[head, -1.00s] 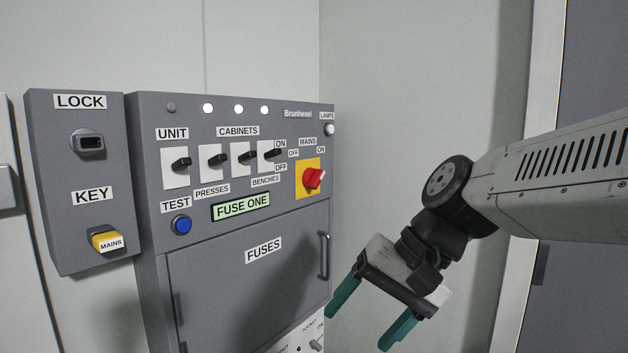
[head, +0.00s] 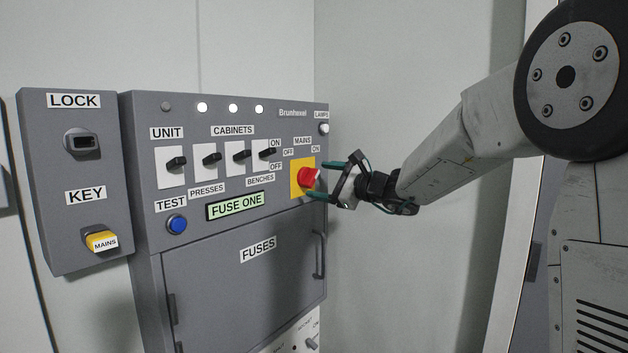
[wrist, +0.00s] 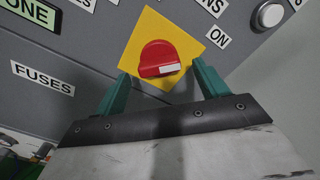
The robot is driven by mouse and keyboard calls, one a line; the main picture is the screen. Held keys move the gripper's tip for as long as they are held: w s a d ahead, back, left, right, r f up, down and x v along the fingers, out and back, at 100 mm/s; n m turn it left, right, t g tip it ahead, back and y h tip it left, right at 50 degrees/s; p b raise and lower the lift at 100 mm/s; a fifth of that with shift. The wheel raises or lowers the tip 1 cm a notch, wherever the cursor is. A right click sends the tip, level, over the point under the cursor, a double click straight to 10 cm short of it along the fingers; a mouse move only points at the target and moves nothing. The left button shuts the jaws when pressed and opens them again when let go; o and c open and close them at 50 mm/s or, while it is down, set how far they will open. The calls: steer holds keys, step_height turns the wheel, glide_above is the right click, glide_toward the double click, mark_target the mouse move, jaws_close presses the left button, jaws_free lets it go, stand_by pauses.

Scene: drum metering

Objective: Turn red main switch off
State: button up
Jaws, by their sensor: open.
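The red main switch (head: 308,177) is a rotary knob on a yellow plate (head: 297,190) at the right of the grey panel, under the MAINS label. In the wrist view the red knob (wrist: 158,58) has a white mark at its lower right and lies just beyond the fingertips. My gripper (head: 318,178) is open, its teal fingers pointing at the panel above and below the knob. In the wrist view my gripper (wrist: 160,78) has one finger on each side of the knob's lower part. I cannot tell whether the fingers touch it.
The panel (head: 225,125) also carries several black switches, a blue TEST button (head: 177,224), a FUSE ONE display (head: 235,205) and a FUSES door (head: 240,280) with a handle (head: 319,254). A lamp button (head: 323,129) is above the switch. A LOCK/KEY box (head: 78,180) stands at left.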

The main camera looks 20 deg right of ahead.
mark_target(315, 179)
steer(key=shift+x, duration=1.7)
steer(key=c, duration=1)
steer(key=shift+n, duration=0.4)
steer(key=n, duration=0.3)
steer(key=shift+n, duration=0.4)
steer(key=n, duration=0.4)
steer(key=shift+n, duration=0.3)
steer(key=n, duration=0.8)
steer(key=shift+n, duration=0.3)
